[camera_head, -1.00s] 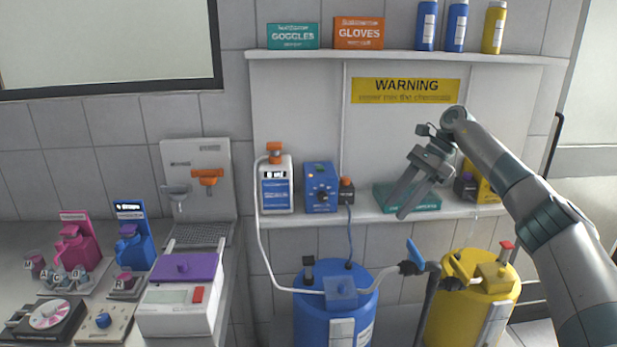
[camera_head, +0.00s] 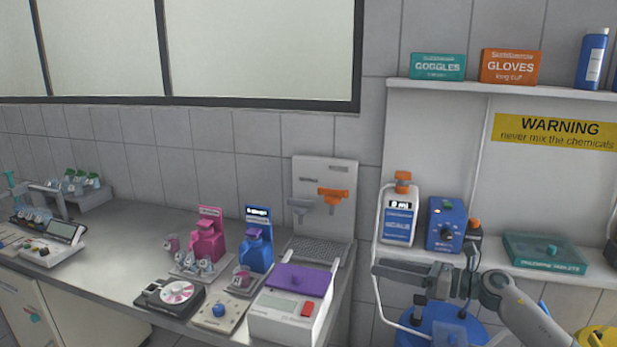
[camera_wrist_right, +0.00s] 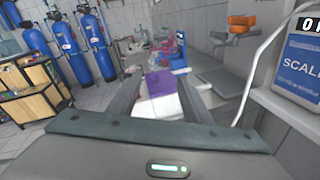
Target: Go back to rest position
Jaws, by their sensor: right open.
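My right gripper (camera_head: 375,271) shows in the head view at the lower right, its arm coming in from the bottom right corner. In the right wrist view the fingers (camera_wrist_right: 175,105) frame the purple-lidded white device (camera_wrist_right: 160,95) in the distance. My left gripper is not in view.
A steel bench (camera_head: 110,250) holds pink and blue dispensers (camera_head: 208,240) and the purple-lidded device (camera_head: 285,315). Blue gas cylinders (camera_wrist_right: 68,45) stand farther off.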

